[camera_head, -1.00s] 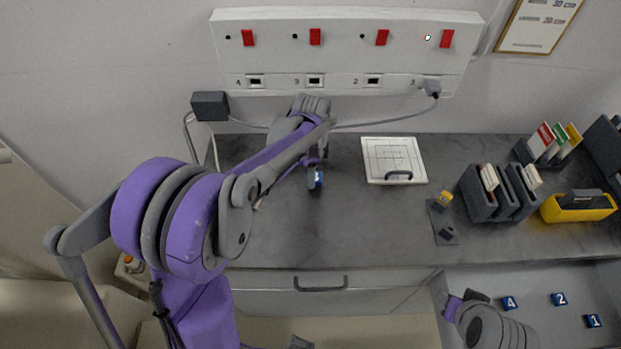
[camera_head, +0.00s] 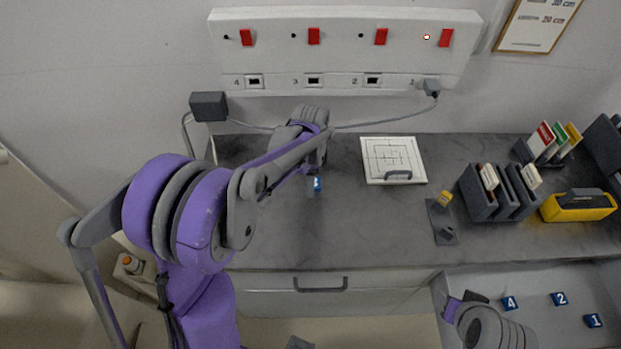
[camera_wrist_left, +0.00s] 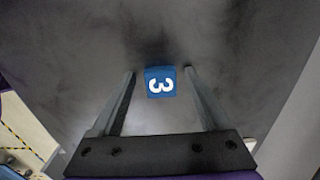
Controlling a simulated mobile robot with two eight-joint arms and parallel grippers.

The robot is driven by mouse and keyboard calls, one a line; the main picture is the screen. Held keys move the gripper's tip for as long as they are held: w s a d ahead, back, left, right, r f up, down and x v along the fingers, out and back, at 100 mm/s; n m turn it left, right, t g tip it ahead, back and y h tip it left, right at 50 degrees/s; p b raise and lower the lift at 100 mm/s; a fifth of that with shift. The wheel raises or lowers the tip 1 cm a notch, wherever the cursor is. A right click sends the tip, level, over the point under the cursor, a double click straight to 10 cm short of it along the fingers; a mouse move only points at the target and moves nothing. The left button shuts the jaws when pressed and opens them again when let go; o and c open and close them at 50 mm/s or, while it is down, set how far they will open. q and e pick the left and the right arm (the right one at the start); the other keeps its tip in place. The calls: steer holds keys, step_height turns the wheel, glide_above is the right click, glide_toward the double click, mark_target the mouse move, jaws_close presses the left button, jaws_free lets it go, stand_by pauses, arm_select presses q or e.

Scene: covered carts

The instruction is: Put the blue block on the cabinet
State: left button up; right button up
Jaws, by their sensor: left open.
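A blue block marked 3 (camera_head: 317,184) rests on the grey cabinet top (camera_head: 290,230), left of the white board. My left gripper (camera_head: 316,165) is just above and behind it in the head view; its fingertips are largely hidden there. In the left wrist view the block (camera_wrist_left: 160,81) lies between the tips of the open fingers of the left gripper (camera_wrist_left: 162,78), with a gap on each side. My right gripper (camera_head: 462,302) is at the lower right, beside other blue blocks, marked 4 (camera_head: 510,303), 2 (camera_head: 558,299) and 1 (camera_head: 593,321). Its fingers are unclear.
A white board with a handle (camera_head: 393,158), dark card holders (camera_head: 480,205) and a yellow box (camera_head: 577,207) stand on the top. A socket panel (camera_head: 345,50) is on the wall, its plug cable running behind the arm. The front middle of the top is clear.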

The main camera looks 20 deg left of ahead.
arm_select(q)
step_height(320, 180, up, 12)
steer(key=f, duration=0.1)
steer(key=s+d+f+n+t, duration=0.1)
steer(key=s+d+n+t, duration=0.1)
steer(key=s+n, duration=0.4)
steer(key=s+d+f+n+t, duration=0.2)
steer(key=s+n, duration=0.4)
steer(key=s, duration=0.6)
steer(key=shift+s+d+n+t+p, duration=0.45)
steer(key=shift+d+t, duration=0.15)
steer(key=shift+t, duration=0.3)
